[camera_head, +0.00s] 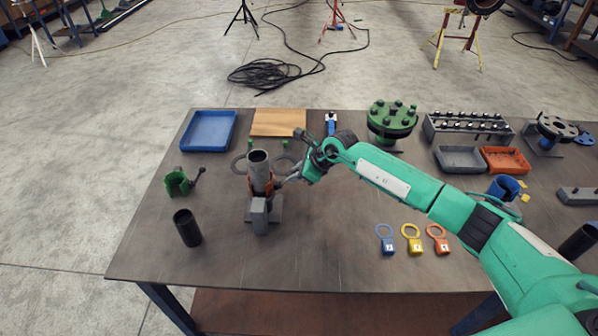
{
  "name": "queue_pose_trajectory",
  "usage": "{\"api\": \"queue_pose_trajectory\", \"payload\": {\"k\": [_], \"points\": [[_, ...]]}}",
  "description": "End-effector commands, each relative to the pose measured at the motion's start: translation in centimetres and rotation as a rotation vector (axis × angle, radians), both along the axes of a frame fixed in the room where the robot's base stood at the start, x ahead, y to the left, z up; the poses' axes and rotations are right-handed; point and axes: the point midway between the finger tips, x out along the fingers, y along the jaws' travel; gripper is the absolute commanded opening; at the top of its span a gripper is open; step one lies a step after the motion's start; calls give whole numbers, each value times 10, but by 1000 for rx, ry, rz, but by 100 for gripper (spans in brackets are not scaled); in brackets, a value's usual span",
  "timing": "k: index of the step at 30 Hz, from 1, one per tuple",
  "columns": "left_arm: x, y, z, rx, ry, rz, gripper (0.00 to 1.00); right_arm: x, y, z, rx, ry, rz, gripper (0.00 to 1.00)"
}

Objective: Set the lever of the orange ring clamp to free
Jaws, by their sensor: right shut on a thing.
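The orange ring clamp (262,187) sits around a grey upright pipe (259,165), which stands in a grey stand (259,215) on the table. My right arm comes in from the right, and my right gripper (287,180) is at the clamp's right side. It is shut on what looks like the clamp's lever; the fingers are small and cover most of it, so its exact angle cannot be told. My left gripper is not in view.
A green clamp (177,183) with a dark lever and a black tube (187,228) stand to the left. A blue tray (208,131) and a wooden board (278,122) lie behind. Blue, yellow and orange tags (412,241) lie front right. The table's front middle is clear.

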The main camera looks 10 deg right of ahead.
Motion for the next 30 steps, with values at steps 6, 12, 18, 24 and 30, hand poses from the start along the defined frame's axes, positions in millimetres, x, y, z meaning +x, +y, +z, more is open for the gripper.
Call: {"api": "queue_pose_trajectory", "payload": {"k": [6,12,18,24,30], "points": [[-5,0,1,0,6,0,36,0,1,0,-15,5,1,0],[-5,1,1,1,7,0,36,0,1,-1,-15,5,2,0],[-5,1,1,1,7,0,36,0,1,-1,-15,5,2,43],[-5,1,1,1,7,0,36,0,1,0,-13,5,1,43],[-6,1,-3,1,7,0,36,-3,-2,4,-14,3,2,43]]}}
